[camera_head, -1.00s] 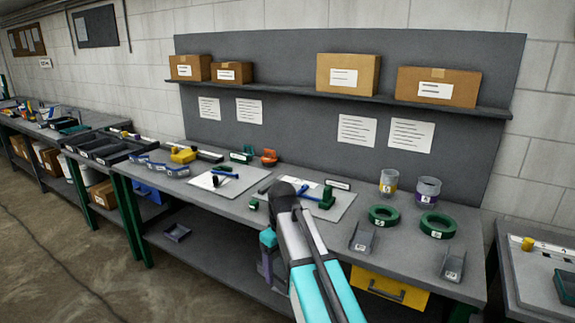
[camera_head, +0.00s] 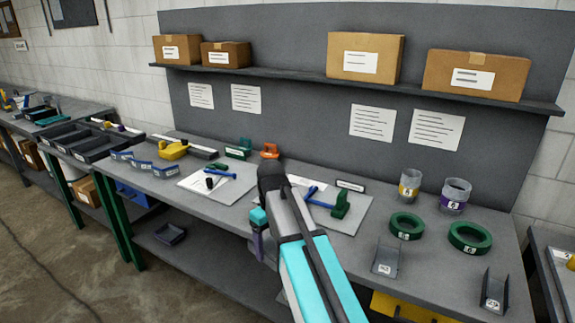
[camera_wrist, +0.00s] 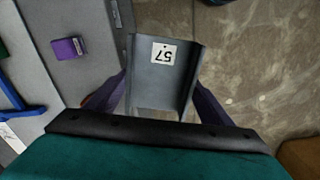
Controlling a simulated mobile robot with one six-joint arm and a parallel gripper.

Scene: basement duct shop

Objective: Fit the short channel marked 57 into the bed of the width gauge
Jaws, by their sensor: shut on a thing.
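My gripper (camera_wrist: 158,98) is shut on the short channel (camera_wrist: 160,80), a grey U-shaped piece with a white label reading 57. Its purple fingers press the channel's two side walls, and the label faces the wrist camera. The channel is held out past the bench's front edge, above the floor. In the head view my gripper (camera_head: 258,240) is partly hidden behind my arm. A green tool with a blue handle (camera_head: 340,204) lies on a grey mat right of my arm, and a similar one (camera_head: 217,168) lies on the left mat. I cannot tell which is the width gauge.
Two other grey channels (camera_head: 386,260) (camera_head: 494,290) stand at the bench's right end beside green rings (camera_head: 470,238) and two jars (camera_head: 455,196). A purple block (camera_wrist: 68,48) lies near the edge in the wrist view. Boxes (camera_head: 366,56) stand on the shelf above.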

